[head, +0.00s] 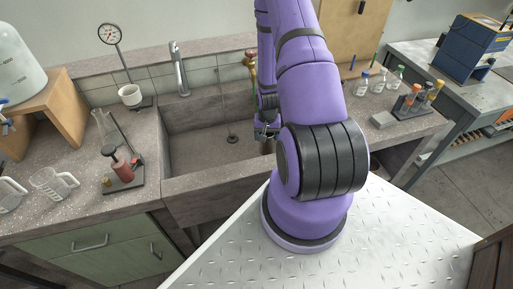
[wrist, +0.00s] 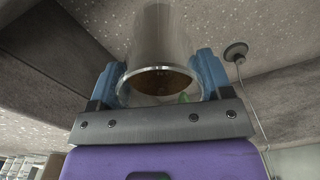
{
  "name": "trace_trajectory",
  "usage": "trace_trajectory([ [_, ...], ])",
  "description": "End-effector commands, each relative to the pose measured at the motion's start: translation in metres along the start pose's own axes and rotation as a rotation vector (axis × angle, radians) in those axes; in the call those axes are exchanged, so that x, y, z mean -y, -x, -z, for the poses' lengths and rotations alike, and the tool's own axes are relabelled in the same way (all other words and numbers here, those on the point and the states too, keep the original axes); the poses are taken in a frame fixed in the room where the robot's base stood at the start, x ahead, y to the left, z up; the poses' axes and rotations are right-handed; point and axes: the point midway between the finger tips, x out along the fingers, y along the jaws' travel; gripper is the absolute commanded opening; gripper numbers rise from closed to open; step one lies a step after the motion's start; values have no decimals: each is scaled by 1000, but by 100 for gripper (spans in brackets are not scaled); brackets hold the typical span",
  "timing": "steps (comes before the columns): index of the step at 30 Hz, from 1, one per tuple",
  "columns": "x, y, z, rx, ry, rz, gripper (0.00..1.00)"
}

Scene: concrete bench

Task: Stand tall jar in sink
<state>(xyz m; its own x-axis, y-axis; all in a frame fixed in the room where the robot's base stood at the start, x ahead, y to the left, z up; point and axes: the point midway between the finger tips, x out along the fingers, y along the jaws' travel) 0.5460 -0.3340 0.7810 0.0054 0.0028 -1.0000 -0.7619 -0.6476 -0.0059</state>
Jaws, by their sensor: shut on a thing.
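The tall jar (wrist: 166,32) is a clear glass cylinder in the wrist view, its round open mouth turned toward the camera. My gripper (wrist: 163,78) has its blue fingers on either side of the jar near the mouth and is shut on it. In the head view my gripper (head: 266,134) is low over the right part of the grey sink (head: 205,121), mostly behind my arm. The jar cannot be made out there. Whether its base touches the sink floor is hidden.
A drain with a thin upright rod (head: 232,138) is in the sink, left of my gripper; it also shows in the wrist view (wrist: 236,51). The sink's left part is clear. A tap (head: 179,68) stands behind. Glassware (head: 387,84) stands right, beakers (head: 52,184) left.

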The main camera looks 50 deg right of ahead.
Motion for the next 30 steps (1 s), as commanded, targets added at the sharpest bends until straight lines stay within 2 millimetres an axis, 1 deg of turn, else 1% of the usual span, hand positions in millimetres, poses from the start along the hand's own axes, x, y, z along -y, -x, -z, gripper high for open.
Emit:
trace_trajectory([
  [1,0,-8,-1,3,1,-1,31],
  [3,0,-16,-1,2,1,-1,31],
  [11,0,-31,0,1,2,-1,31],
  [19,0,-64,-1,2,3,-1,31],
  [21,0,-66,0,0,2,-1,31],
  [30,0,-68,0,0,2,0,31],
])
